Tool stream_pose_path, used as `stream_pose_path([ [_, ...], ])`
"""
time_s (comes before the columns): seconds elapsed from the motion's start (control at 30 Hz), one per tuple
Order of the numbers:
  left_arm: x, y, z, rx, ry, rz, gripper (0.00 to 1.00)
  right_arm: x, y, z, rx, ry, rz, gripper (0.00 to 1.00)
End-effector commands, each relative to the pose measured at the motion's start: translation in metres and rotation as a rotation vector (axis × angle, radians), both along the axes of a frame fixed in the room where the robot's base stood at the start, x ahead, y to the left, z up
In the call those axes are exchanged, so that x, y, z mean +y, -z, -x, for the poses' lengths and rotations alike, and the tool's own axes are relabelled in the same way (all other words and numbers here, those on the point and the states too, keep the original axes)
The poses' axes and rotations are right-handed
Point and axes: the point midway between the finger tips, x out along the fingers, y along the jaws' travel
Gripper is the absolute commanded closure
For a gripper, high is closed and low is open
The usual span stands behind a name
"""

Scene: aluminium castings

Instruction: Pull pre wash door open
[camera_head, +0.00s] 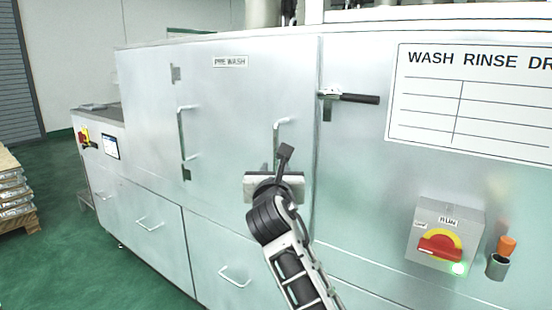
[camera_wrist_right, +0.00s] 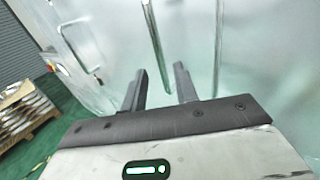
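The pre wash door (camera_head: 235,110) is a flat silver panel under a PRE WASH label (camera_head: 230,61). It looks shut, flush with the machine front. Its upright bar handle (camera_head: 277,136) is near its right edge; the handle's lower part is hidden behind my gripper in the head view. My right gripper (camera_head: 284,152) is in front of the handle. In the right wrist view its two fingers (camera_wrist_right: 160,70) are apart, with the handle bar (camera_wrist_right: 152,35) ahead between the tips; contact cannot be told. My left gripper is not in view.
A latch with a black lever (camera_head: 358,98) sits right of the door seam, lever pointing right. Another bar handle (camera_head: 182,135) is to the left. A red and yellow switch (camera_head: 440,246) and an orange-topped holder (camera_head: 498,264) are at lower right.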

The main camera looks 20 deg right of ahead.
Motion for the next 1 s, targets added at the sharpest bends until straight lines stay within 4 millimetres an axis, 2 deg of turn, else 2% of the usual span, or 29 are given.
stream_pose_path([
  [0.03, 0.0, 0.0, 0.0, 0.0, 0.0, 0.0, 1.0, -0.004, 0.0, -0.012, 0.001, 0.001, -0.001, 0.7],
  [0.2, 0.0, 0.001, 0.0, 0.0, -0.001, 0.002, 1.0, -0.014, 0.0, -0.045, 0.0, 0.0, -0.003, 0.7],
  [0.4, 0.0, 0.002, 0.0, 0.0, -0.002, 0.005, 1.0, -0.023, 0.001, -0.07, 0.001, 0.0, -0.003, 0.7],
  [0.6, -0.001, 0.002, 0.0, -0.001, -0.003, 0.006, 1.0, -0.026, 0.001, -0.08, 0.001, -0.001, -0.003, 0.7],
  [0.87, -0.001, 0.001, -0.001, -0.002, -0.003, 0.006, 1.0, -0.026, 0.001, -0.08, 0.0, -0.002, -0.004, 0.7],
  [0.97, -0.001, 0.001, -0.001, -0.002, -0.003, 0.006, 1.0, -0.026, 0.001, -0.08, 0.0, -0.002, -0.003, 0.95],
  [1.0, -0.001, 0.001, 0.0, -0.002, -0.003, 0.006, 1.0, -0.026, 0.001, -0.08, 0.0, -0.002, -0.003, 1.0],
])
